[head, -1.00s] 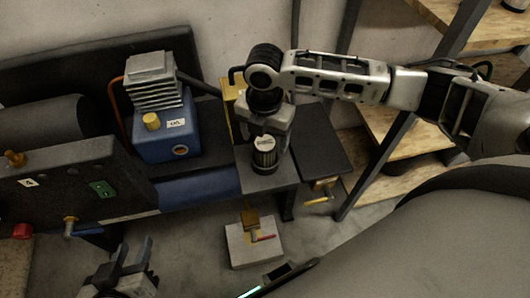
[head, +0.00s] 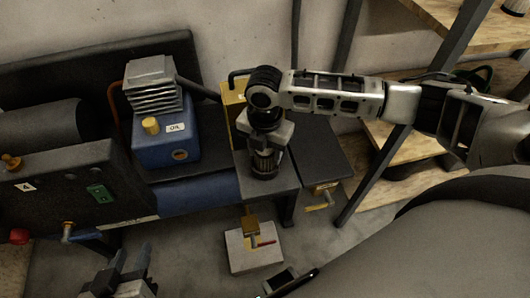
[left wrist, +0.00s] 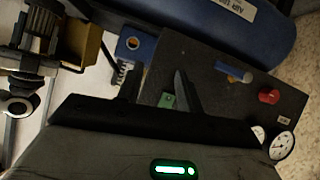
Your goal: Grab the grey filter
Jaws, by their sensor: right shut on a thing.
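The grey filter (head: 264,164) is a dark grey cylinder with ridged sides. It stands upright at the front edge of the dark bench, below my right gripper in the head view. My right gripper (head: 265,146) reaches down from above and is shut on its upper part, hiding the top. Whether the filter still touches the bench is hard to tell. My left gripper (head: 126,272) is low at the left of the head view. Its two fingers stand apart and empty, also in the left wrist view (left wrist: 157,88).
A blue oil unit (head: 166,143) with grey fins stands left of the filter, with a yellow block (head: 232,100) behind. A black panel (head: 70,184) is further left. A pale block (head: 253,252) with a valve lies below. Wooden shelves (head: 405,140) stand right.

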